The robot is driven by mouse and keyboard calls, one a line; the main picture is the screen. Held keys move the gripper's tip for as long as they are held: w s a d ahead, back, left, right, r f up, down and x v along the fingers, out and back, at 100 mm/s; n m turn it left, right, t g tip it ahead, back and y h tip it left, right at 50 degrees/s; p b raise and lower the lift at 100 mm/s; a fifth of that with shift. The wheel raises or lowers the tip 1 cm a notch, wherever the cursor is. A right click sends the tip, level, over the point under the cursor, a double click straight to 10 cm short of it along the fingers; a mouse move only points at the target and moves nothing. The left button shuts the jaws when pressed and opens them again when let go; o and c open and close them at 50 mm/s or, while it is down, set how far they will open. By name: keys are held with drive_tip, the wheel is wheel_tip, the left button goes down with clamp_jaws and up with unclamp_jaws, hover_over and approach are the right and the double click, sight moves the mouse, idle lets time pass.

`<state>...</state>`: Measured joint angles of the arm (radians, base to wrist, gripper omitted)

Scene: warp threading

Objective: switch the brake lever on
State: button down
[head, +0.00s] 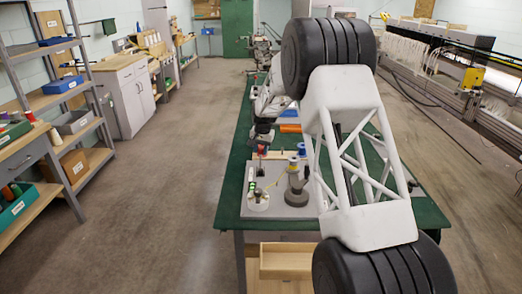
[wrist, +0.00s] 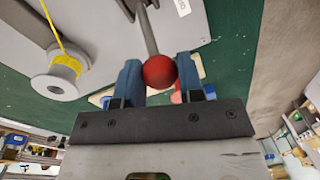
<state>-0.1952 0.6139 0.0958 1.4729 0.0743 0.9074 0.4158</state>
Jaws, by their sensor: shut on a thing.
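The brake lever shows in the wrist view as a grey rod (wrist: 148,30) ending in a round red knob (wrist: 159,71). My gripper (wrist: 160,76) has its two blue fingers on either side of this knob and is shut on it. In the head view the red knob (head: 262,149) shows small, just below my gripper (head: 262,138), above the grey machine plate (head: 300,207). The lever's pivot and any on/off marks are too small to make out.
A spool with yellow thread (wrist: 60,82) stands left of the lever in the wrist view. The plate lies on a green table (head: 232,190), with a round grey post (head: 296,190) on it. An orange cylinder (head: 290,128) lies behind. My arm hides much of the table's right side.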

drive_tip(key=shift+s+r, duration=0.1)
drive_tip(key=shift+r, duration=0.05)
drive_tip(key=shift+s+r+t, duration=0.3)
drive_tip(key=shift+s+t, duration=0.5)
drive_tip(key=shift+t, duration=0.1)
drive_tip(key=shift+s+r+t, duration=0.15)
drive_tip(key=shift+s+t, duration=0.8)
drive_tip(key=shift+t, duration=0.95)
drive_tip(key=shift+s+d+f, duration=0.1)
drive_tip(key=shift+s+f, duration=0.25)
drive_tip(key=shift+s, duration=0.7)
drive_tip(key=shift+s+a+f, duration=0.1)
drive_tip(key=shift+s+f, duration=0.3)
drive_tip(key=shift+s, duration=0.7)
drive_tip(key=shift+s+d+f, duration=0.1)
drive_tip(key=shift+s+f, duration=0.25)
drive_tip(key=shift+s, duration=0.7)
drive_tip(key=shift+f, duration=0.1)
drive_tip(key=c, duration=0.8)
unclamp_jaws()
drive_tip(key=shift+o, duration=0.2)
drive_tip(key=shift+r, duration=0.2)
